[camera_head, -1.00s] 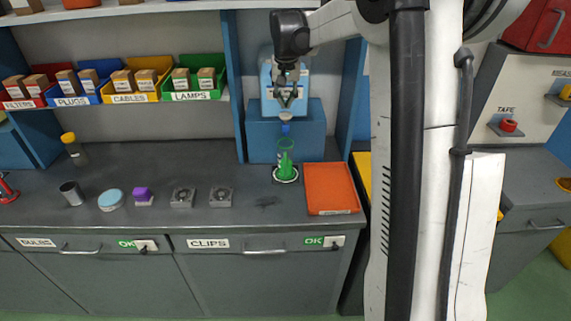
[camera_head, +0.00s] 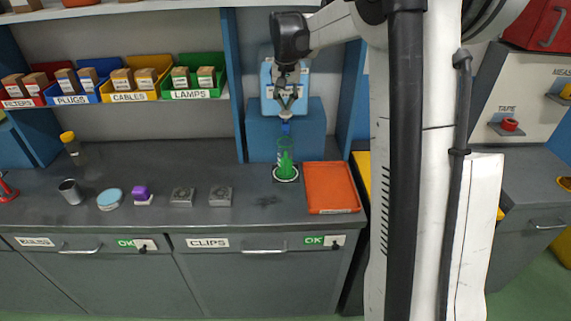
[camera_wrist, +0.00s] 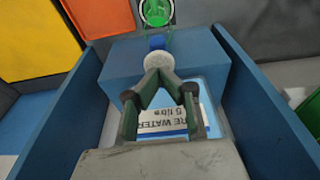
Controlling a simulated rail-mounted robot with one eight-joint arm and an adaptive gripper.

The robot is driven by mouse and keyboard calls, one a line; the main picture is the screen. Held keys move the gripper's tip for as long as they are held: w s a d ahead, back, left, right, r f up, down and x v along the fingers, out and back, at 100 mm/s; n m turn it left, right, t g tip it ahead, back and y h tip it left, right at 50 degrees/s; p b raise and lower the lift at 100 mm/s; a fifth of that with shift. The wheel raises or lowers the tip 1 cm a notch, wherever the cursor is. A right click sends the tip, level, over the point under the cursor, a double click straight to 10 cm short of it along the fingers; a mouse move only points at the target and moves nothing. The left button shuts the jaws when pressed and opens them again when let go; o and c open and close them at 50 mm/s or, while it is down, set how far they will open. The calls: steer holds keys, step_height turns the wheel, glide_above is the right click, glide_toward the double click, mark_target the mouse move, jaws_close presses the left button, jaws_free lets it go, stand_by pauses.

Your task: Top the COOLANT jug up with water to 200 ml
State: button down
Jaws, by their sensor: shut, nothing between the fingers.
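The jug (camera_head: 286,165) is a clear vessel with green in it. It stands on a dark round-marked pad under the blue tap (camera_head: 286,129) of the water dispenser (camera_head: 262,135). Its top shows in the wrist view (camera_wrist: 156,12). The dispenser carries a "...RE WATER" label (camera_wrist: 168,122). My gripper (camera_head: 286,114) is shut and empty, pointing down at the tap. In the wrist view its fingertips (camera_wrist: 158,72) are at the white round knob (camera_wrist: 153,62) above the tap and look to touch it. The jug's marks and exact level are too small to read.
An orange tray (camera_head: 331,188) lies right of the jug. To the left on the counter stand two grey blocks (camera_head: 220,196), a purple item (camera_head: 141,193), a pale blue round item (camera_head: 110,199), a metal cup (camera_head: 70,191) and a yellow-capped bottle (camera_head: 72,148).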

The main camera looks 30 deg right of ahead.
steer(key=shift+f+b, duration=0.8)
steer(key=shift+f, duration=0.45)
stand_by(6.8)
